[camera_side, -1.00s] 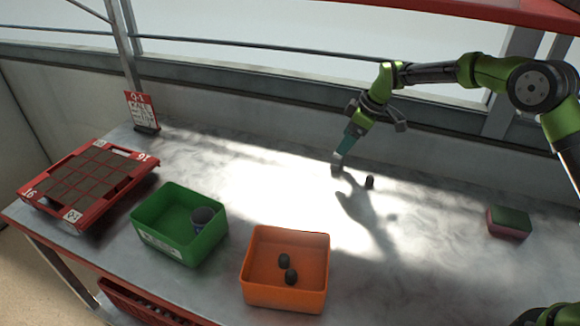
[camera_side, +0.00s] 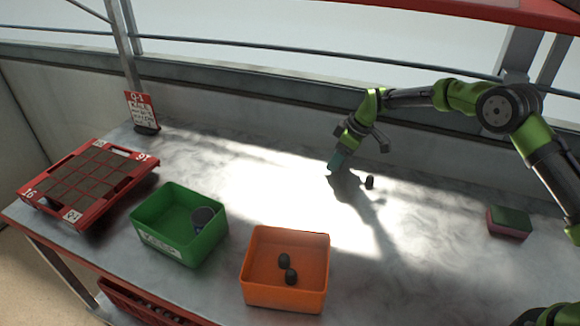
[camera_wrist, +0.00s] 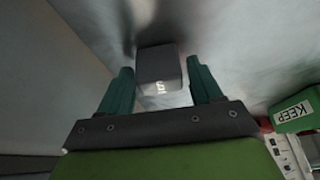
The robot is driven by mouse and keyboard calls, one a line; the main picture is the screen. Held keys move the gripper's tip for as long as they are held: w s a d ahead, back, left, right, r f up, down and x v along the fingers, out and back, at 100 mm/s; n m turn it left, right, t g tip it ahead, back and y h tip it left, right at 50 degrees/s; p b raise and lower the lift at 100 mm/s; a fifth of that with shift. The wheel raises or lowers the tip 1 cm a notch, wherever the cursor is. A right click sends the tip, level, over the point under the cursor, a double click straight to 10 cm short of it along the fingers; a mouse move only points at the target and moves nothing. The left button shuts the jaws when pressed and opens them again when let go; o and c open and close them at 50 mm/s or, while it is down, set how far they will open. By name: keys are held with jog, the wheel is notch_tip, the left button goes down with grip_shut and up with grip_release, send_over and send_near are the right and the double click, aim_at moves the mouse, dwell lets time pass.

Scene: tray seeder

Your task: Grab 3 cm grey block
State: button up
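The grey block (camera_wrist: 158,66) shows in the wrist view, with a small pale mark on its near face. It lies between the tips of my gripper's two teal fingers (camera_wrist: 159,80). A narrow gap shows on each side of the block, so the fingers stand open around it. In the side view my gripper (camera_side: 336,163) points down close to the table, left of a small dark piece. The block cannot be made out there; the gripper and its dark shadow cover that spot.
A small dark piece (camera_side: 369,182) stands just right of my gripper. An orange bin (camera_side: 285,298) with two dark pieces and a green bin (camera_side: 160,238) with a grey cup stand at front. A red seed tray (camera_side: 140,178) is at left, a sponge (camera_side: 509,222) at right.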

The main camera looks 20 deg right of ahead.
jog(key=c, duration=0.7)
jog(key=shift+r, duration=0.1)
jog(key=shift+c, duration=0.2)
